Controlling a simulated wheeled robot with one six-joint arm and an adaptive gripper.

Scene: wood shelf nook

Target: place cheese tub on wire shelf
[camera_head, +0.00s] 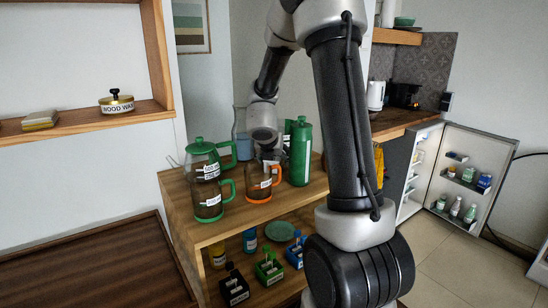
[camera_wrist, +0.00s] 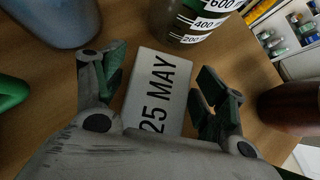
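No object in view can be surely named as the cheese tub. In the wrist view a pale block marked "25 MAY" (camera_wrist: 152,85) lies on the wooden top, between and beyond the fingers of my gripper (camera_wrist: 160,75). The fingers are spread apart, with gaps to the block on both sides. In the head view my gripper (camera_head: 268,155) points down over the wooden cabinet top among vessels, and its fingertips are partly hidden. An open fridge (camera_head: 412,170) stands at the right, its inside mostly out of sight; I cannot make out a wire shelf.
A green-lidded jug (camera_head: 203,160), a green-handled mug (camera_head: 207,202), an orange mug (camera_head: 259,186), a green canister (camera_head: 300,153) and a tall carafe (camera_head: 241,135) crowd the cabinet top (camera_head: 250,212). The fridge door (camera_head: 474,148) stands open, bottles on its racks. Floor before it is clear.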

